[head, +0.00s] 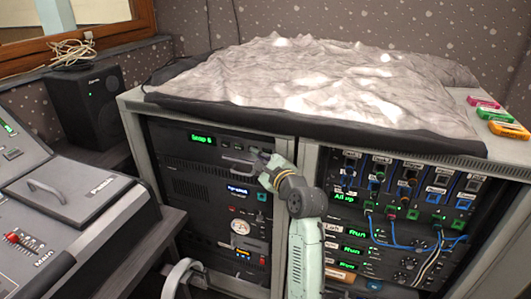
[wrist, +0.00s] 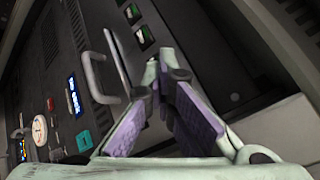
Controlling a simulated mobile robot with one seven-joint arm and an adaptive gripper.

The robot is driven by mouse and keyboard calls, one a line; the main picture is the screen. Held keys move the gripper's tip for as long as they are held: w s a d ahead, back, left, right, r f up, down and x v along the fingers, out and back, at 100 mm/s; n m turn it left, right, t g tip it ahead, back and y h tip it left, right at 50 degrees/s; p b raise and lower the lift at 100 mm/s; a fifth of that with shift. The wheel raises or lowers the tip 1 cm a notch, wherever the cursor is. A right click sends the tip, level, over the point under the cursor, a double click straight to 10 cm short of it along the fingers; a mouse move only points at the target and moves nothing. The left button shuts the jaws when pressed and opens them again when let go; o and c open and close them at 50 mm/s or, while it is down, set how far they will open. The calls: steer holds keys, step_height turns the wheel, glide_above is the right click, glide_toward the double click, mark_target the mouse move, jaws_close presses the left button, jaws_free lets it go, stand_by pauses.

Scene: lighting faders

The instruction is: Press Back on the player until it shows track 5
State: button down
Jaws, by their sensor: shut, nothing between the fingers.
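The left rack holds several black units. Its top unit has a green display (head: 201,139) that reads like "Snap 6". Lower down is a small blue display (head: 238,190), also seen in the wrist view (wrist: 73,96); its text is too small to read surely. A teal button (head: 262,197) sits right of it, and it also shows in the wrist view (wrist: 84,140). I cannot tell which unit is the player, nor read a Back label. My gripper (head: 266,163) is shut and empty at the upper right of this rack, and its purple-padded fingers also show in the wrist view (wrist: 164,75).
A metal handle (wrist: 100,65) sticks out of the panel beside my fingers. Green-lit buttons (wrist: 144,37) lie just beyond it. The right rack (head: 400,190) has cables hanging in front. A mixing desk (head: 75,195) stands at the left, and a grey relief model (head: 320,75) covers the rack top.

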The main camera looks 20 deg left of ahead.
steer(key=shift+w+d+f, duration=0.15)
steer(key=shift+d+f, duration=0.1)
steer(key=shift+d, duration=0.45)
steer(key=shift+w+d+f, duration=0.1)
steer(key=shift+d+f, duration=0.1)
steer(key=shift+d, duration=0.45)
steer(key=s+p, duration=0.2)
steer(key=s, duration=0.1)
steer(key=s+p, duration=0.1)
steer(key=s, duration=0.1)
steer(key=shift+s+a, duration=0.15)
steer(key=shift+a, duration=0.1)
steer(key=shift+a, duration=0.1)
